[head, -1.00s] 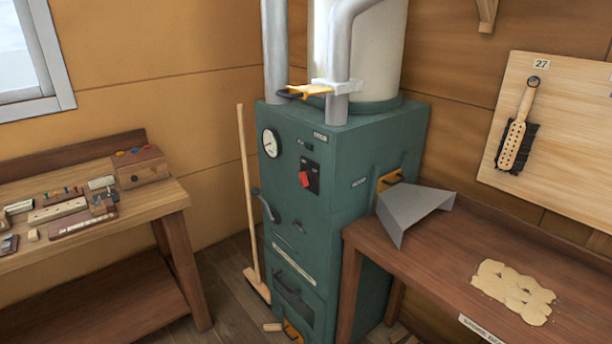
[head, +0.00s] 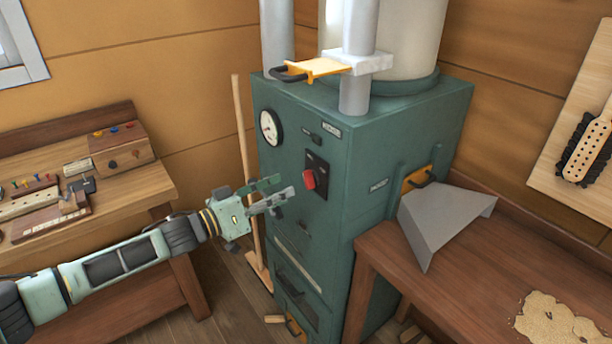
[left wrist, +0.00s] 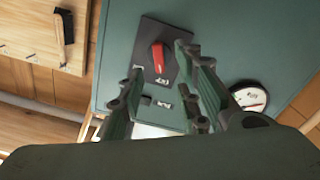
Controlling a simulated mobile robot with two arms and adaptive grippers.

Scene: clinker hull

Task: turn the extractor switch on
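The red switch knob (head: 310,179) sits on a black plate on the front of the green cabinet (head: 400,128). In the left wrist view the knob (left wrist: 158,57) shows on its dark plate, just beyond and between my finger ends; its lettering is too small to read. My left gripper (head: 288,191) is just left of and slightly below the knob in the head view. Its two fingers are spread in the left wrist view (left wrist: 158,62), with nothing between them; I see no clear contact with the knob. My right gripper is not in view.
A round gauge (head: 269,127) and small black toggle (head: 316,139) are on the same face. A yellow damper plate (head: 318,68) juts out above. A broom (head: 241,150) leans at left. A grey metal chute (head: 440,222) stands on the right bench (head: 400,250).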

